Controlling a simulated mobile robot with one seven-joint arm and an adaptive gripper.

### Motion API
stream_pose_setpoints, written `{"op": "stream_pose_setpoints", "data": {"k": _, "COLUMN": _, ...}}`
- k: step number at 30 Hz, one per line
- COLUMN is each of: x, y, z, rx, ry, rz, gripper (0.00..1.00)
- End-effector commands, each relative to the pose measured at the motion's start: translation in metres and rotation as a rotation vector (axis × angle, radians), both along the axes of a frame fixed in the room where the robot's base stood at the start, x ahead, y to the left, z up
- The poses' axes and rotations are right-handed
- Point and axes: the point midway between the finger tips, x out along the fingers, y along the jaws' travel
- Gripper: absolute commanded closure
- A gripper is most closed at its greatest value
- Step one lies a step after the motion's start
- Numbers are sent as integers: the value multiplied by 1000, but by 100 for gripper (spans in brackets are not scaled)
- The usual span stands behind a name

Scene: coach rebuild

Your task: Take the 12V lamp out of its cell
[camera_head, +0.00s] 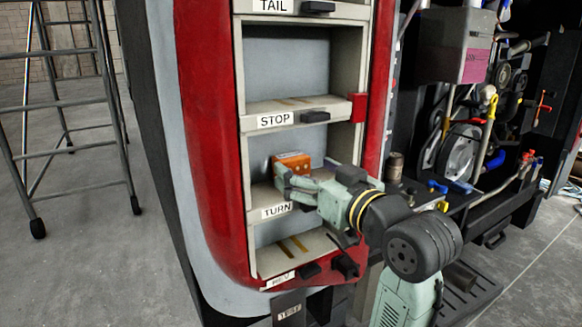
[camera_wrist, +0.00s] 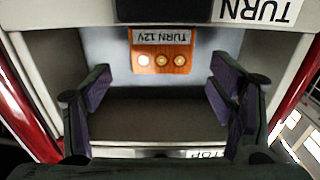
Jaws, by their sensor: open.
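The 12V lamp is an orange block (camera_head: 292,162) in the cell labelled TURN (camera_head: 276,211). In the wrist view the lamp (camera_wrist: 161,60) appears upside down against the back of the cell, with a plate reading "TURN 12V" and several round spots, the left one brightest. My gripper (camera_head: 284,182) is at the mouth of this cell. Its dark-padded fingers (camera_wrist: 160,92) are spread wide, one on each side of the lamp in the picture, with nothing between them. The lamp looks apart from the fingers. My gripper hides its lower part in the head view.
The STOP cell (camera_head: 290,107) above and the lowest cell (camera_head: 290,252) show no lamp. Shelf edges and side walls closely bound the TURN cell. A box marked TEST (camera_head: 289,308) is below. A ladder (camera_head: 70,105) stands left; hoses and machinery (camera_head: 465,150) are right.

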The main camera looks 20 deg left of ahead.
Motion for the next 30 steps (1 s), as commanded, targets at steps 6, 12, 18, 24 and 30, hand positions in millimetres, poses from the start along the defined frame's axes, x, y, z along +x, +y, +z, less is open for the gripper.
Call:
{"op": "stream_pose_setpoints", "data": {"k": 6, "x": 17, "y": 27, "z": 7, "rx": -1, "ry": 3, "rz": 5, "gripper": 23}}
{"op": "stream_pose_setpoints", "data": {"k": 12, "x": 29, "y": 40, "z": 4, "rx": 1, "ry": 1, "rz": 1, "gripper": 23}}
{"op": "stream_pose_setpoints", "data": {"k": 18, "x": 30, "y": 41, "z": 4, "rx": 1, "ry": -1, "rz": 1, "gripper": 23}}
{"op": "stream_pose_setpoints", "data": {"k": 24, "x": 30, "y": 41, "z": 4, "rx": 1, "ry": -1, "rz": 1, "gripper": 35}}
{"op": "stream_pose_setpoints", "data": {"k": 30, "x": 30, "y": 41, "z": 4, "rx": 1, "ry": -1, "rz": 1, "gripper": 48}}
